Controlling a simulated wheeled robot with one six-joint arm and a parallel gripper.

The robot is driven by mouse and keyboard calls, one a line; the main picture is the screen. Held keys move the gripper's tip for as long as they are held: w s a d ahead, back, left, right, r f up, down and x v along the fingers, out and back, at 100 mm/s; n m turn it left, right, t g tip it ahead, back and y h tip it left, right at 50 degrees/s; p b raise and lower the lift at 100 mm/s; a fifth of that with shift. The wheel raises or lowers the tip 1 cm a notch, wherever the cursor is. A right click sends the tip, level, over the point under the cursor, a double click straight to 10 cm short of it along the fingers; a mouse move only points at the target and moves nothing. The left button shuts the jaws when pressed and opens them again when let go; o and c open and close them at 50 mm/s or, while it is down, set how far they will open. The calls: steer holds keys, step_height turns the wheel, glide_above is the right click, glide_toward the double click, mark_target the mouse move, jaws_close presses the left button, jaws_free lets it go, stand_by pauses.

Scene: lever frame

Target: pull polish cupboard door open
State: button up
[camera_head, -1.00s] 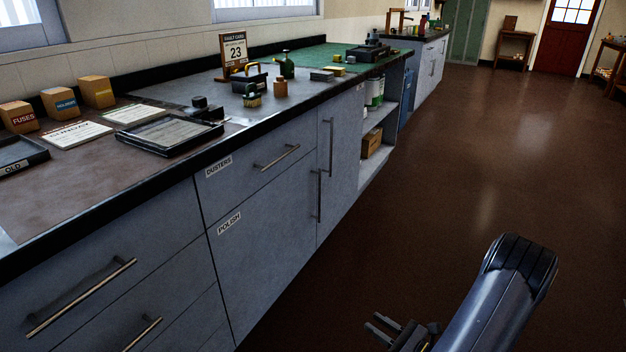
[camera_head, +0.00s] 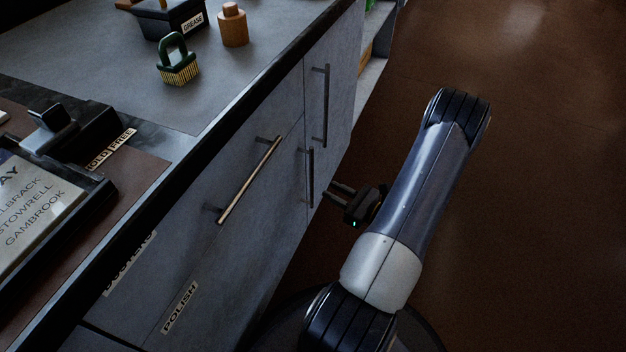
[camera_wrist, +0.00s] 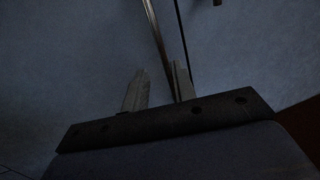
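The polish cupboard door (camera_head: 222,270) is the grey panel with the POLISH label (camera_head: 180,307), below the dusters drawer. It looks shut. Its upright bar handle (camera_head: 310,178) is near its right edge. My gripper (camera_head: 327,189) is open, just right of this handle, with its fingers pointing at the cupboard front. In the wrist view, the handle (camera_wrist: 157,30) runs down between the two open fingers (camera_wrist: 158,80), closer to the right one. Its lower part is partly hidden there, and I cannot tell whether a finger touches it.
The dusters drawer handle (camera_head: 250,180) sticks out above the door. The neighbouring door's handle (camera_head: 326,106) is just beyond. The worktop holds a brush (camera_head: 178,66), a grease box (camera_head: 170,18) and a dark tray (camera_head: 85,208). The brown floor (camera_head: 520,200) to the right is clear.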

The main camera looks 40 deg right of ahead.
steer(key=b+x, duration=0.1)
steer(key=x, duration=0.7)
steer(key=shift+w, duration=0.15)
steer(key=shift+d, duration=0.15)
jaws_close()
